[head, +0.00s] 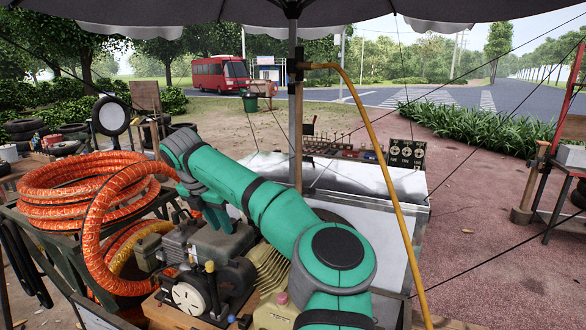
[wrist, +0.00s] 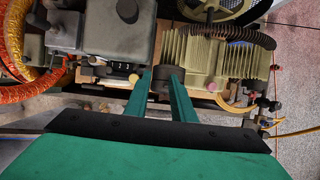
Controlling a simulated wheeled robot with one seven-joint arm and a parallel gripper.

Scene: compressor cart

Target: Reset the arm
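My green arm (head: 265,205) reaches from the lower right of the head view up over the compressor cart, then bends down at the upper left. My gripper (wrist: 160,75) shows in the wrist view with two green fingers standing apart. Nothing is clearly held between them; a dark round machine part (wrist: 166,82) shows in the gap, and I cannot tell whether they touch it. In the head view the fingers point down close to the engine (head: 205,265). The finned compressor (wrist: 212,58) lies right of the fingers in the wrist view.
A coiled orange hose (head: 75,190) lies left of the engine, and one loop rises close to my arm. A yellow hose (head: 375,140) hangs from the pole (head: 297,100) right of my arm. A metal box (head: 390,185) stands behind. Open paving lies at right.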

